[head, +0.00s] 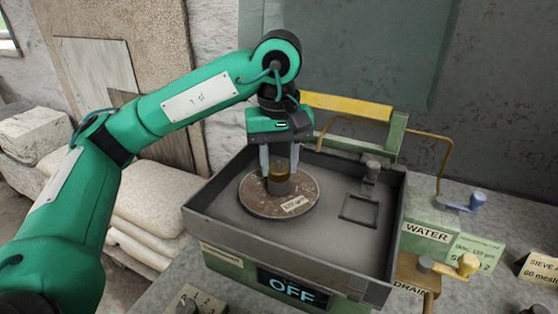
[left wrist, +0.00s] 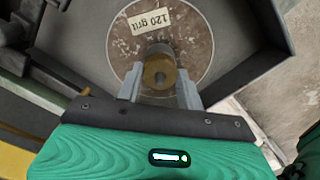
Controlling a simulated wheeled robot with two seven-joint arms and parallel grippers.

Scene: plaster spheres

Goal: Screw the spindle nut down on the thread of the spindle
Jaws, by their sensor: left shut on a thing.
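The spindle nut (head: 281,168) is a brass-coloured cylinder at the middle of the round brown grinding disc (head: 254,202). My left gripper (head: 280,172) points straight down over the disc and is shut on the nut, one finger on each side. The left wrist view also shows the nut (left wrist: 158,72) between the two grey fingertips (left wrist: 158,88). A grey cylindrical part (head: 280,186) shows just below the nut, standing on the disc. The spindle's thread is hidden, so I cannot tell how far down the nut sits. My right gripper is not in view.
The disc lies in a grey square tray (head: 225,226) with raised walls. A small square frame (head: 360,209) is at the tray's right. A yellow bar (head: 346,107) stands behind. The WATER valve (head: 460,204) and DRAIN valve (head: 452,267) are at right. The display reads OFF.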

